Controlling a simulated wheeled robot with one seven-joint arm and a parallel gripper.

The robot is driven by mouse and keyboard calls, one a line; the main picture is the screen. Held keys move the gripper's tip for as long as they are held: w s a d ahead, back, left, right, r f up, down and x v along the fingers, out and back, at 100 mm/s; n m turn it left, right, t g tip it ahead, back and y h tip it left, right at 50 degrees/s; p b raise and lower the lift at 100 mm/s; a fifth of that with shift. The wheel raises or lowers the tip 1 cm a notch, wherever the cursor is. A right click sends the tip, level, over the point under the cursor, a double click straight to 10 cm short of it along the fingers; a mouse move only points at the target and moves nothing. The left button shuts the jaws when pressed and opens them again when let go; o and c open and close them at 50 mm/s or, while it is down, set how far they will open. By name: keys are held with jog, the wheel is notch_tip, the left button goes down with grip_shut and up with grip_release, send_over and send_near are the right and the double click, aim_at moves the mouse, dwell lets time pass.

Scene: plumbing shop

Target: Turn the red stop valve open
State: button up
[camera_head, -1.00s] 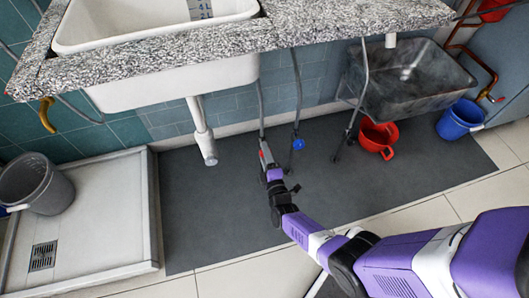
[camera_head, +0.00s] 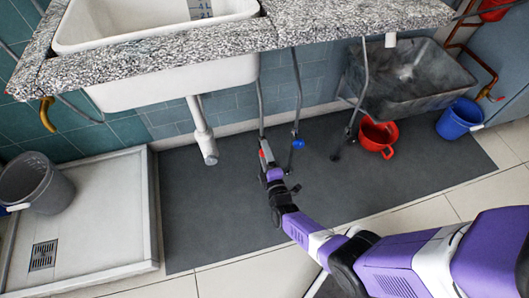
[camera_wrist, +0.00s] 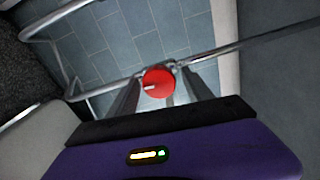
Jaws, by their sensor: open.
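The red stop valve (camera_wrist: 158,82) has a round red knob with a pale mark on its face, and sits on a thin metal pipe in the wrist view. In the head view a small red spot of it (camera_head: 262,154) shows at the end of my arm, under the counter. My gripper (camera_wrist: 163,97) is open, with one finger on each side of the knob. The knob hides part of the space between the fingers, and I cannot tell whether they touch it. A blue valve knob (camera_head: 298,143) is on the pipe just to the right.
The granite counter (camera_head: 330,25) with a white sink (camera_head: 180,85) hangs above my gripper. A white drain pipe (camera_head: 202,130) stands to the left. A red bucket (camera_head: 378,134), a blue bucket (camera_head: 461,118) and a grey basin (camera_head: 415,75) are at the right.

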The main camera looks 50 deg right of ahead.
jog(key=p+v, duration=0.2)
jog(key=v, duration=0.5)
jog(key=shift+s+a, duration=0.15)
jog(key=shift+s, duration=0.1)
dwell(0.3)
